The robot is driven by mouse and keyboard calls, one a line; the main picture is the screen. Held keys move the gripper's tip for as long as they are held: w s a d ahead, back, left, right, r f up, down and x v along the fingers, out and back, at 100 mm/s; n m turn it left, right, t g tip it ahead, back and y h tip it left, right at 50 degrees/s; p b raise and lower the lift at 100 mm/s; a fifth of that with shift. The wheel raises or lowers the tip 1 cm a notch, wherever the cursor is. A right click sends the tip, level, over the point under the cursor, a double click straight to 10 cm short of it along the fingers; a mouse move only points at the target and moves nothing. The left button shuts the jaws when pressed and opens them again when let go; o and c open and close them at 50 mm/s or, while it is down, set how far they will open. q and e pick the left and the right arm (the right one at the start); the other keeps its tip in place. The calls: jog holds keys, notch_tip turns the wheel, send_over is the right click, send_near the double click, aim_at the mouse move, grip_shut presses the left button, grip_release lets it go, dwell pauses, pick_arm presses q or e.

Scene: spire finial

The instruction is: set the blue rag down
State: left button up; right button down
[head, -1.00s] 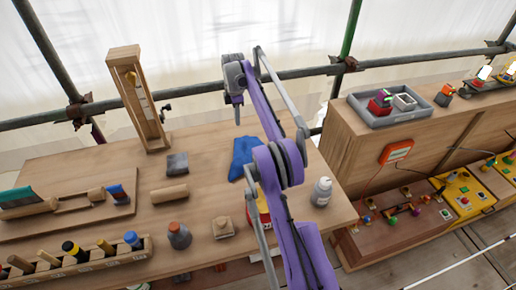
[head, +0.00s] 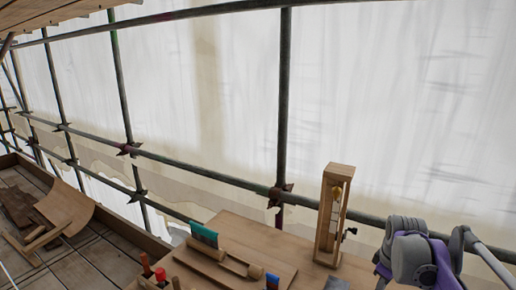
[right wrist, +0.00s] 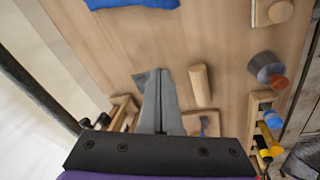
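The blue rag (right wrist: 132,3) lies on the wooden bench top (right wrist: 225,35), cut off by the top edge of the right wrist view. It is outside the current head view. My right gripper (right wrist: 163,72) points over the bench, its two grey fingers together with only a thin seam between them and nothing visible held. The rag lies apart from the fingertips in the picture. My purple and grey right arm shows at the lower right of the head view, with its fingers not clearly visible there. My left gripper is not in view.

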jog(key=s+a+f+m+t, duration=0.1)
jog(key=s+a+f+m, duration=0.2)
jog(key=s+a+f, duration=0.2)
jog(key=s+a+f+m+t, duration=0.2)
jog(key=s+a+f, duration=0.3)
jog(key=s+a, duration=0.6)
jog(key=s+m, duration=0.1)
jog(key=s, duration=0.7)
jog(key=shift+m+y, duration=0.4)
